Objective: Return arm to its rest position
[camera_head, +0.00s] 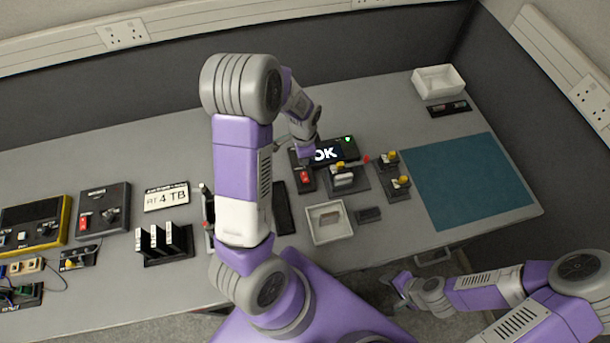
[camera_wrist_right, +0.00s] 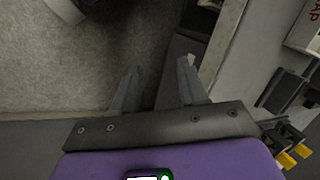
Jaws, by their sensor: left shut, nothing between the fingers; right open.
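My left arm (camera_head: 242,165) reaches across the middle of the table in the head view. My left gripper (camera_head: 304,158) is over the back part of the table, just above a small box with a red switch (camera_head: 304,177). Its fingers are shut and small in view; I cannot tell whether they touch the switch. My right arm (camera_head: 490,292) is low at the right, off the table's front edge. My right gripper (camera_head: 394,282) is open and empty. In the right wrist view its fingers (camera_wrist_right: 158,88) stand apart over the grey floor.
A black display reading OK (camera_head: 326,153) stands behind the switch box. Yellow-topped fixtures (camera_head: 392,178), a white tray (camera_head: 329,222) and a teal mat (camera_head: 468,180) lie to the right. A white bin (camera_head: 438,80) sits far right.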

